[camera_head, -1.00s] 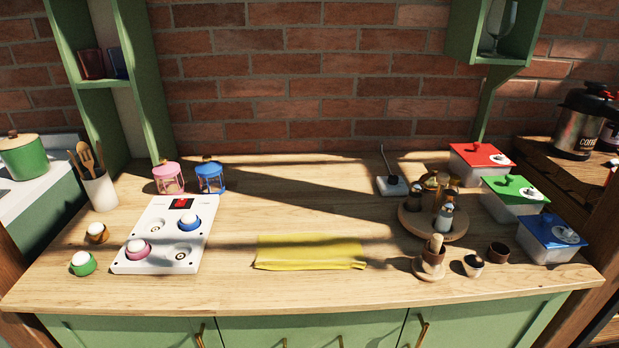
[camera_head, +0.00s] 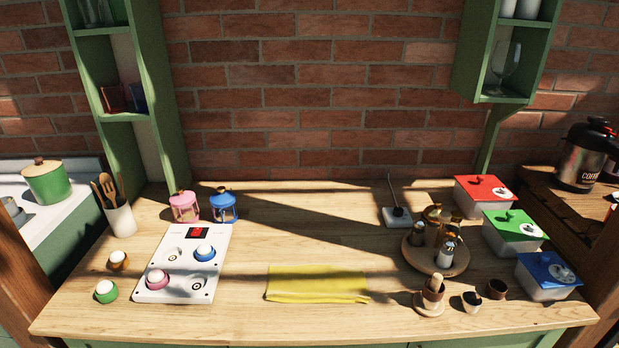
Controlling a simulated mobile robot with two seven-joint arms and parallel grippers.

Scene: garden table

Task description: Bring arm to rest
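Neither of my grippers nor any part of my arms shows in the head view. The wooden counter (camera_head: 330,240) fills the lower half. A white board (camera_head: 215,262) on its left side carries a pink-ringed knob (camera_head: 157,279) and a blue-ringed knob (camera_head: 205,252). A yellow cloth (camera_head: 317,285) lies flat at the front middle.
A green-ringed piece (camera_head: 106,291) and a brown one (camera_head: 119,260) stand left of the board. Pink (camera_head: 184,207) and blue (camera_head: 223,206) lanterns stand behind it. A round tray of bottles (camera_head: 436,263) and lidded boxes (camera_head: 512,232) crowd the right. The middle back is clear.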

